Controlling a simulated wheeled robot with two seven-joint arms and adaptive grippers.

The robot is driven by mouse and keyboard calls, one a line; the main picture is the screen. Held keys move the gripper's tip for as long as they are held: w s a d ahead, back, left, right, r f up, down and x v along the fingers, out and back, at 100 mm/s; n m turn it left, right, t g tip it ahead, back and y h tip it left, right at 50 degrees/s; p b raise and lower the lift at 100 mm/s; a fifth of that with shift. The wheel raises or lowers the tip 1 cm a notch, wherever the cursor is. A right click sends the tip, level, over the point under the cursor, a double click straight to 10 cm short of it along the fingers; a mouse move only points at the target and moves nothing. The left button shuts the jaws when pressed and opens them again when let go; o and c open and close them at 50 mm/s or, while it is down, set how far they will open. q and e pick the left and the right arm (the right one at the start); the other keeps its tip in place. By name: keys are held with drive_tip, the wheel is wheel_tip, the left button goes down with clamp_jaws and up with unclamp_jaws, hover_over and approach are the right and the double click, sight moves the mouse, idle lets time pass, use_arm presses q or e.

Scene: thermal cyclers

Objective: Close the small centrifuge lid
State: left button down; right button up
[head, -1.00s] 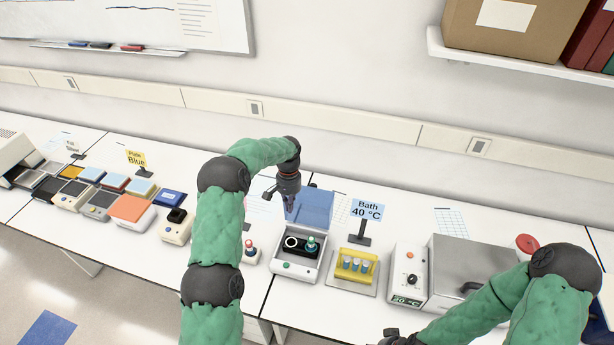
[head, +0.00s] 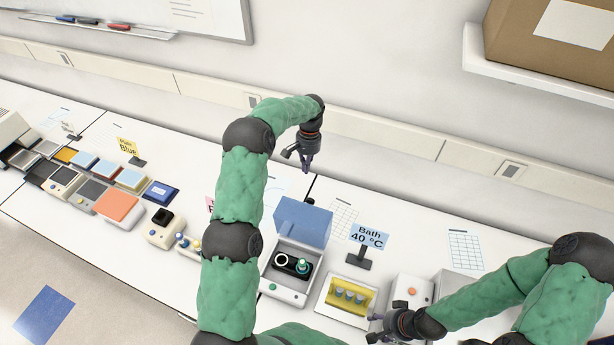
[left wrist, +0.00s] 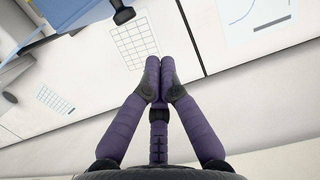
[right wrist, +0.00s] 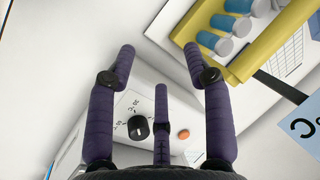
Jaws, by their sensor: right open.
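The small centrifuge (head: 287,290) is a white box with a dark rotor well and a green-capped tube in it. Its blue lid (head: 302,222) stands open, raised at the back. Part of the blue lid seems to show at the top left of the left wrist view (left wrist: 70,12). My left gripper (head: 307,168) is above and behind the lid, apart from it. In the left wrist view its fingertips (left wrist: 160,65) meet with nothing between them. My right gripper (head: 372,328) is open and empty, right of the centrifuge and in front of the yellow tube rack (head: 345,305).
A "Bath 40 °C" sign (head: 368,235) stands behind the rack. A white unit with a black knob (right wrist: 138,128) and orange button lies below my right gripper. Several blocks and small devices fill the bench to the left. The wall is close behind my left gripper.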

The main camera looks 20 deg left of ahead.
use_arm(q)
drive_tip(key=s+f+p, duration=0.3)
drive_tip(key=s+f, duration=0.3)
drive_tip(key=f, duration=0.3)
drive_tip(key=shift+d+f, duration=0.2)
drive_tip(key=shift+f, duration=0.15)
drive_tip(key=shift+w, duration=0.1)
